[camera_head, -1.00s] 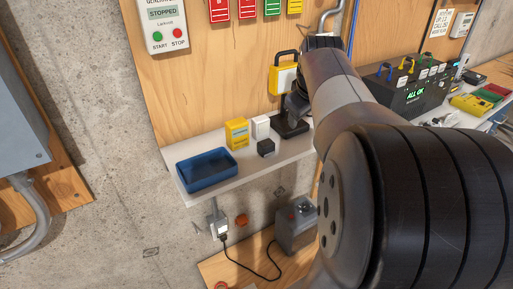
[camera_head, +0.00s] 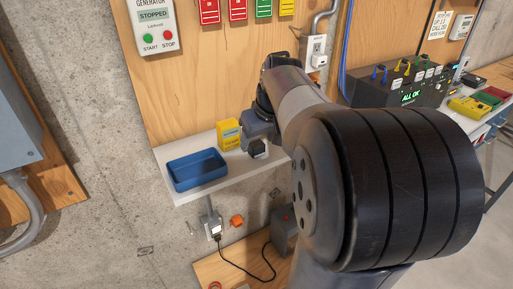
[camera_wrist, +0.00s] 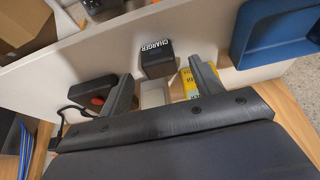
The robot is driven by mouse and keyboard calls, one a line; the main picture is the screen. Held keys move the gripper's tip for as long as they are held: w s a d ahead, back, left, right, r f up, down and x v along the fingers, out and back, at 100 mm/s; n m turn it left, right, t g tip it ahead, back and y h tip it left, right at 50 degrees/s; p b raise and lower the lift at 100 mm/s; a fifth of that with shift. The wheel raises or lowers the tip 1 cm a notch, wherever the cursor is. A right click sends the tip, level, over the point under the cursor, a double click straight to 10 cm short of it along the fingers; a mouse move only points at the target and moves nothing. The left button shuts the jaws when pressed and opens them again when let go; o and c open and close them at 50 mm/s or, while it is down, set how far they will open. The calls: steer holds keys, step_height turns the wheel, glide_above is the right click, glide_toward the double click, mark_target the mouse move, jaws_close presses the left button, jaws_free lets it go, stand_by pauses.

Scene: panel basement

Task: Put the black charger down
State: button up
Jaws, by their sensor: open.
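The black charger (camera_head: 258,149), a small dark block with a white CHARGER label, stands on the white shelf (camera_head: 225,180). In the wrist view the charger (camera_wrist: 158,62) sits just beyond and between the spread fingertips of my gripper (camera_wrist: 160,78). The fingers look apart from it, though contact is hard to judge. In the head view my gripper (camera_head: 257,131) is right behind the charger, partly hidden by my arm. It is open.
In the wrist view a white box (camera_wrist: 154,94) and a black object with a red part (camera_wrist: 92,98) lie nearby. Shelf room shows between tray and charger.

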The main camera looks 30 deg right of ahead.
steer(key=shift+x, duration=1.5)
steer(key=shift+r, duration=0.1)
steer(key=shift+c, duration=0.3)
steer(key=c, duration=1.1)
